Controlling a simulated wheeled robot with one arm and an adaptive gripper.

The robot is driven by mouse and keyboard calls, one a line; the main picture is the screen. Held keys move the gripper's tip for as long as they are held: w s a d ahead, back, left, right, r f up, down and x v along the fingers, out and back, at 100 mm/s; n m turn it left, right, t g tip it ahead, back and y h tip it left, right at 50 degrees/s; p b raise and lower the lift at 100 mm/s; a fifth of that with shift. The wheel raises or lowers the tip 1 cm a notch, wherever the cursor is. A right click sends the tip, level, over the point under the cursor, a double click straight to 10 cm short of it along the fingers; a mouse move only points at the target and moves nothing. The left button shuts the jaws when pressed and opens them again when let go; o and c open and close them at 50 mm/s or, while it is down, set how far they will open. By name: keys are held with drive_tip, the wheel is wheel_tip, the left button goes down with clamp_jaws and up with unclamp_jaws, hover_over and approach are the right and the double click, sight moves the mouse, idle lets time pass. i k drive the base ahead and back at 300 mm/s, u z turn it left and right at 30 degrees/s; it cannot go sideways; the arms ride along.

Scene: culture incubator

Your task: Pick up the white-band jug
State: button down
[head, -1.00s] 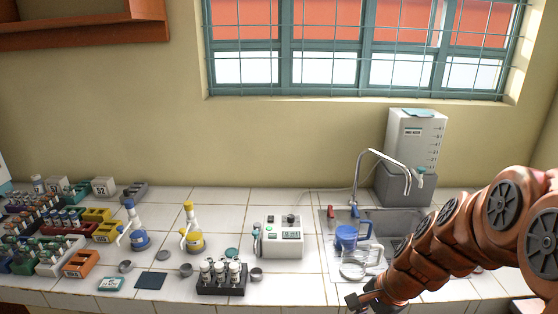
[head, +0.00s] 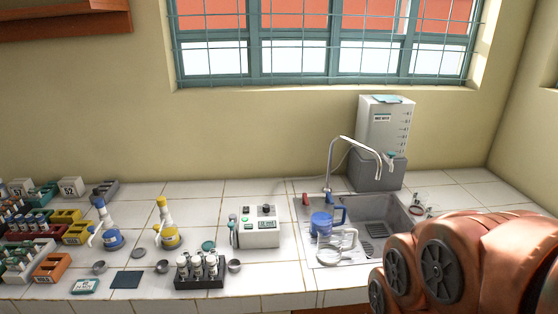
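A clear jug with a whitish band and handle (head: 330,252) stands at the front left of the sink area in the head view. It looks like the white-band jug. A blue jug (head: 321,224) stands just behind it, and the two overlap in the picture. Another clear vessel with a reddish mark (head: 419,204) stands at the right of the sink; its band is too small to tell. My arm fills the lower right corner, right of the jugs. My gripper is outside the frame, so its fingers cannot be seen.
The grey sink (head: 378,208) has a tall curved tap (head: 331,165) at its back. A water tank (head: 384,127) stands behind it. Left of the jugs are a white device (head: 258,232) and a dark vial rack (head: 200,282). Bottles and colored racks stand farther left.

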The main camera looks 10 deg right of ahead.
sight(330, 249)
drive_tip(key=z, duration=0.9)
drive_tip(key=k, duration=1.05)
drive_tip(key=u, duration=1.05)
drive_tip(key=i, duration=1)
